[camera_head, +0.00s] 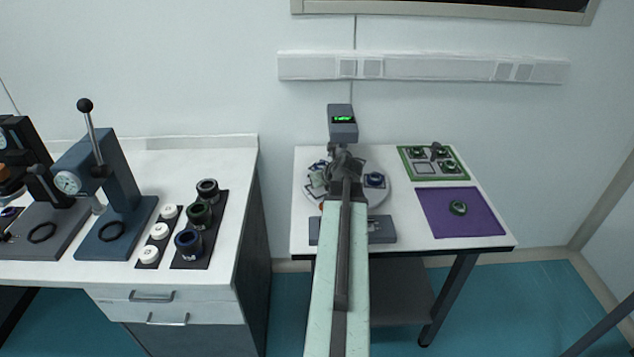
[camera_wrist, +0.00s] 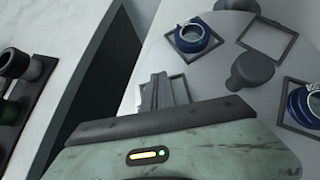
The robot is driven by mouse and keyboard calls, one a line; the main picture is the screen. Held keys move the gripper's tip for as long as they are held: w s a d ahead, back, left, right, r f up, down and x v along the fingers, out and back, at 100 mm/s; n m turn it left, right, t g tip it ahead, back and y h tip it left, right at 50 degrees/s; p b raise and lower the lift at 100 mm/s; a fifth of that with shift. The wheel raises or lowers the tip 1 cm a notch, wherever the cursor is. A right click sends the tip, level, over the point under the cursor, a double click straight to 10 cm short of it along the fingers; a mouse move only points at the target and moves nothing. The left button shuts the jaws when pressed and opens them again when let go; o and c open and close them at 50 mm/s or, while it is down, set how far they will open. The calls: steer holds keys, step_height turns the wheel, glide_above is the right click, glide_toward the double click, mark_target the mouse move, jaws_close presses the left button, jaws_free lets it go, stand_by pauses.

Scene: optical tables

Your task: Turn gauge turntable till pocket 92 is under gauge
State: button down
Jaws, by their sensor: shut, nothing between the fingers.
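The gauge turntable is a pale round disc (camera_head: 394,192) on the right-hand table, under the gauge (camera_head: 343,122) with its green display. In the wrist view the disc (camera_wrist: 225,85) carries square pocket frames, a dark knob (camera_wrist: 250,73), one blue ring (camera_wrist: 192,37) at the top and another blue ring (camera_wrist: 305,104) at the right edge. One pocket (camera_wrist: 268,38) is empty. My gripper (camera_wrist: 157,86) is shut and empty, over the disc's left part by another square frame. In the head view my gripper (camera_head: 343,158) and arm hide much of the disc. Pocket numbers are unreadable.

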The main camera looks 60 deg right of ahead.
mark_target(312, 169)
steer(key=shift+w+d, duration=0.7)
steer(key=shift+w, duration=0.15)
steer(key=shift+w+d, duration=0.6)
steer(key=shift+d, duration=0.1)
steer(key=shift+w+d, duration=0.4)
steer(key=shift+d, duration=0.3)
steer(key=shift+w+d, duration=0.35)
steer(key=shift+d, duration=0.45)
steer(key=p+v, duration=0.5)
steer(key=v, duration=0.2)
steer(key=shift+r, duration=0.15)
steer(key=shift+s+r, duration=0.15)
steer(key=shift+s, duration=0.15)
